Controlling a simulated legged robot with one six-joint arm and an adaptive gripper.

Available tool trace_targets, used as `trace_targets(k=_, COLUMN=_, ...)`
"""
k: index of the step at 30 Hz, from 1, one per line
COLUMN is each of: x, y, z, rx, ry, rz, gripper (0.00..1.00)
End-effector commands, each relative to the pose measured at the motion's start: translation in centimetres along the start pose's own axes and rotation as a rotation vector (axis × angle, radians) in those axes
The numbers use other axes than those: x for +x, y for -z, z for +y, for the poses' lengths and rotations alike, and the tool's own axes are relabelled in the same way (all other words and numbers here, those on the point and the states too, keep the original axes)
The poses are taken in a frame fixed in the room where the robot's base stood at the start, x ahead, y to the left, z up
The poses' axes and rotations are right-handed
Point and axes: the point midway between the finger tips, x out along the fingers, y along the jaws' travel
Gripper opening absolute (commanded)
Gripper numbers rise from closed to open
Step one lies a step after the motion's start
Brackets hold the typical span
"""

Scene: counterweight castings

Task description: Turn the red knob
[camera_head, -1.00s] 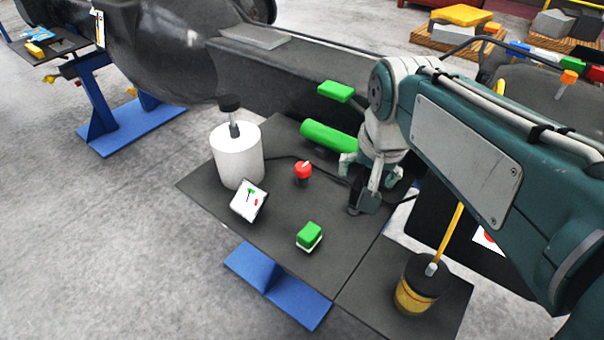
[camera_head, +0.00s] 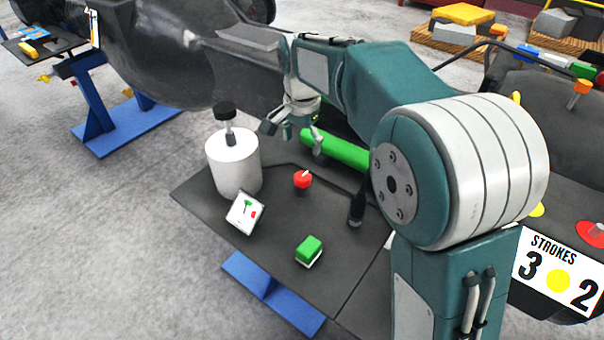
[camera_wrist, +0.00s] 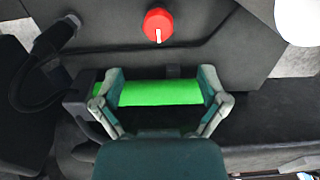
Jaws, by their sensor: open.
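The red knob (camera_head: 303,180), with a white pointer line, stands on the dark table behind the green button and right of the white cylinder. In the wrist view the red knob (camera_wrist: 158,25) is near the top middle, its white line pointing down the picture. My gripper (camera_head: 293,137) is open and empty, raised above the back of the table, beyond the knob and apart from it. In the wrist view my gripper's fingers (camera_wrist: 162,82) are spread over a green cylinder (camera_wrist: 165,93); whether they touch it cannot be told.
A black handle (camera_head: 357,205) stands to the right. Bare table surrounds the knob.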

Motion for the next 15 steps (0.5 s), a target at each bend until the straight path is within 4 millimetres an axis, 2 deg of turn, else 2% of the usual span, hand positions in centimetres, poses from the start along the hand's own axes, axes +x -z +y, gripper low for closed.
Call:
trace_targets(k=9, x=5.8, y=0.0, z=0.1, rx=-0.001, ry=-0.004, rz=-0.003, gripper=0.93)
trace_targets(k=15, x=8.7, y=0.0, z=0.1, rx=-0.002, ry=-0.001, rz=-0.001, gripper=0.93)
